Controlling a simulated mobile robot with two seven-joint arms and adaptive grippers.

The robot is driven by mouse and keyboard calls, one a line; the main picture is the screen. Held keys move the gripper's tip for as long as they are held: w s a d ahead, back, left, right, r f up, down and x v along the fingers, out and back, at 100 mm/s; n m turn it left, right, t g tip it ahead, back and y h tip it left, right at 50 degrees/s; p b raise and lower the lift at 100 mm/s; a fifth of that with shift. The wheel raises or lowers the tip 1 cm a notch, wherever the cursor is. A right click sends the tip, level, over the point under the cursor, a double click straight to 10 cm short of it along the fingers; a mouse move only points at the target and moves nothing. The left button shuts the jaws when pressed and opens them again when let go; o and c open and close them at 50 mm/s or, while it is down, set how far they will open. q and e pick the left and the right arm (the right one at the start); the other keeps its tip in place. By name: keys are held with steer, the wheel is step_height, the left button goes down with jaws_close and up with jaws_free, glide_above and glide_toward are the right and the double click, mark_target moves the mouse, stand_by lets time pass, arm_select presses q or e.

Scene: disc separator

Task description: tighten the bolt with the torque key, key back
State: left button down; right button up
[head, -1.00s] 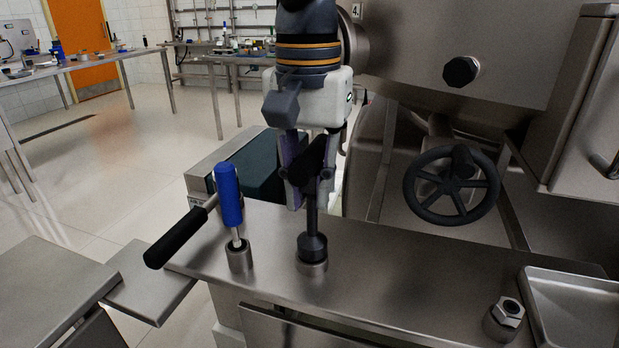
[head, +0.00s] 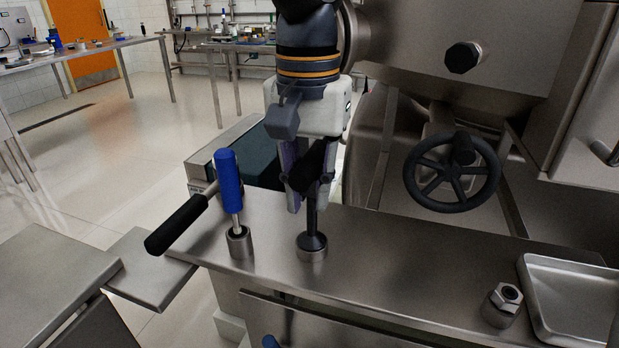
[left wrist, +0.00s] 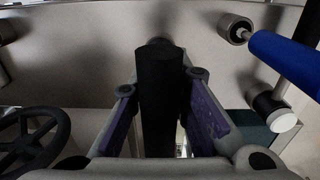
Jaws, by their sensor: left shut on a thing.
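My left gripper (head: 308,205) points down and is shut on the black handle of a dark key (head: 311,215), which I take for the torque key. The key stands upright, its lower end in a short steel cup (head: 312,254) on the steel bench. In the left wrist view the black handle (left wrist: 160,100) fills the space between the fingers. A hex bolt head (head: 509,294) sits on a steel boss at the bench's right, well apart from the gripper. My right gripper is not in view.
A blue-handled tool (head: 229,180) stands in another steel cup (head: 239,243) left of the key. A black-handled bar (head: 176,226) sticks out beside it. A shallow steel tray (head: 572,335) lies at the right. A handwheel (head: 452,172) is behind. The bench between key and bolt is clear.

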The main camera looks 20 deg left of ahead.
arm_select(q)
steer(key=c, duration=1.4)
jaws_free()
steer(key=shift+c, duration=0.2)
